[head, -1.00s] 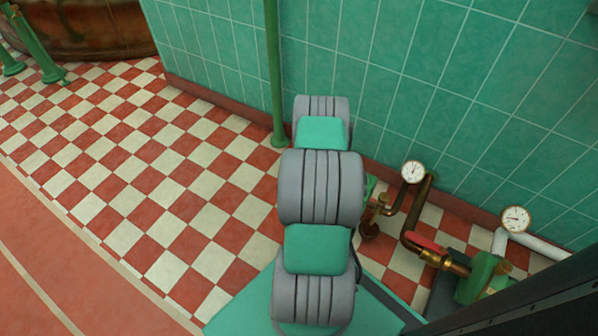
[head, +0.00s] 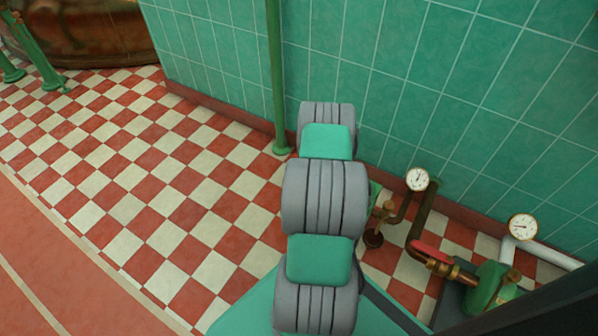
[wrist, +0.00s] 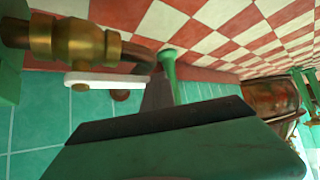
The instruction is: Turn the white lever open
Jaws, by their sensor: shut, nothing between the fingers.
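The white lever (wrist: 108,79) shows at the left of the wrist view, on a brass valve (wrist: 75,42). It lies roughly parallel to the valve's pipe. My gripper (wrist: 157,93) is in the middle of the wrist view, shut and empty, with its narrow grey fingers beside the lever's right end. I cannot tell whether they touch it. The white lever cannot be made out in the head view, where my arm fills the middle and hides part of the pipework.
In the head view a red-handled valve (head: 432,252) and two gauges (head: 417,179) (head: 522,227) stand along the green tiled wall (head: 440,90). A green post (head: 277,80) stands behind my arm. The checkered floor (head: 140,180) at left is clear.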

